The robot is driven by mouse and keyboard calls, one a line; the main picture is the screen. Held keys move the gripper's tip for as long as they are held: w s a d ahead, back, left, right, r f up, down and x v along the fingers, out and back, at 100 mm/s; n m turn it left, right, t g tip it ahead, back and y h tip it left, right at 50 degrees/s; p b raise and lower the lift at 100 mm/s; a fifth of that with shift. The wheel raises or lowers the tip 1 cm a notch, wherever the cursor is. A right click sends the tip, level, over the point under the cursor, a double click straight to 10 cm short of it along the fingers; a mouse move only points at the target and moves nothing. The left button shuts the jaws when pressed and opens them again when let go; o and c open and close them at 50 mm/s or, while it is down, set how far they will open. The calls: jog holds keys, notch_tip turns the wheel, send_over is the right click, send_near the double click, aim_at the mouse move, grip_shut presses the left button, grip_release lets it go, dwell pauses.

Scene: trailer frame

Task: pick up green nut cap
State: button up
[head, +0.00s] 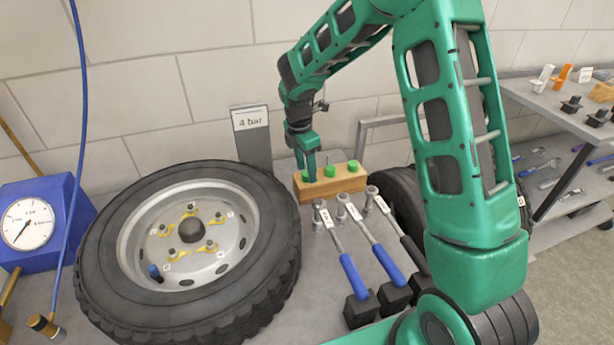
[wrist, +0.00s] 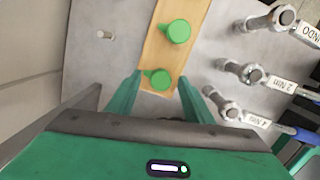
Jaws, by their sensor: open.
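A wooden block (head: 343,181) carries green nut caps along its top. In the head view one green nut cap (head: 329,171) is near the block's middle and another (head: 352,165) is at its right end. In the wrist view I see a nearer green nut cap (wrist: 158,79) and a farther one (wrist: 179,31) on the block. My gripper (head: 309,170) is over the block's left end, pointing down. It is open, with its fingers (wrist: 158,90) on either side of the nearer cap. Whether they touch the cap or the block is unclear.
A large tire (head: 110,285) lies left of the block. Several torque wrenches (head: 352,272) lie in front and to the right. A label stand (head: 253,140) rises behind the tire. A shelf (head: 545,110) is at the right.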

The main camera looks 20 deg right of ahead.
jog(key=shift+f, duration=0.3)
jog(key=shift+c, duration=0.6)
jog(key=c, duration=1)
jog(key=shift+o, duration=0.2)
